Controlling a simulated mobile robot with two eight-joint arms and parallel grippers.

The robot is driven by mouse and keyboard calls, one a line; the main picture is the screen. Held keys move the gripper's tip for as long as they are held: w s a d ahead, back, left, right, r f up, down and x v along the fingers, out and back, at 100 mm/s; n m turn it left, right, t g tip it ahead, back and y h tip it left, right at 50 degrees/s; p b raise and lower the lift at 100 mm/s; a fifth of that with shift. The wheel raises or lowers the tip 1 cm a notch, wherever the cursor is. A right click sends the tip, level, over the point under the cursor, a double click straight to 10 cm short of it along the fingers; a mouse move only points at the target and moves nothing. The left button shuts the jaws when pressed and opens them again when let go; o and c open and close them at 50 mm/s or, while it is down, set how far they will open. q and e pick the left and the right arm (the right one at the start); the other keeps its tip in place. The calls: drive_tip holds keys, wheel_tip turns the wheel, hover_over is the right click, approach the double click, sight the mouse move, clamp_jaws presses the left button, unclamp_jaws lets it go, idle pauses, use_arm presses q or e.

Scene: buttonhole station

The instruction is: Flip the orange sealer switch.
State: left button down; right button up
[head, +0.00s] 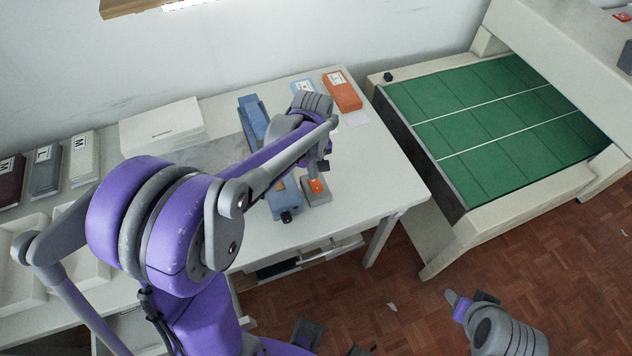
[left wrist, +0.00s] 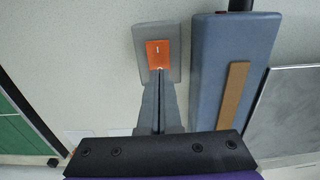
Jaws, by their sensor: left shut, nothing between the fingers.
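The orange sealer switch (left wrist: 158,52) sits on a grey base plate (left wrist: 173,30) on the white table. In the head view the switch (head: 317,185) shows as a small orange patch on its grey block (head: 318,197), near the table's front edge. My left gripper (left wrist: 160,78) is shut and empty, its fingertips at the near edge of the orange rocker; whether they touch it I cannot tell. In the head view my left gripper (head: 322,170) is just above the switch. My right gripper (head: 458,305) is over the floor at the lower right; its finger gap is unclear.
The blue sealer body (left wrist: 232,60) with a brown strip stands right beside the switch in the left wrist view. An orange box (head: 342,91) lies at the table's back. A green-topped bench (head: 500,115) stands to the right, and white boxes (head: 160,125) lie to the left.

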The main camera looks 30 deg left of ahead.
use_arm(q)
wheel_tip(320, 180, up, 6)
drive_tip(key=p, duration=0.2)
drive_tip(key=shift+f+p, duration=0.2)
drive_tip(key=shift+p, duration=0.1)
use_arm(e)
drive_tip(key=r, duration=0.1)
drive_tip(key=w+r, duration=0.1)
drive_tip(key=r, duration=0.2)
drive_tip(key=shift+w, duration=0.25)
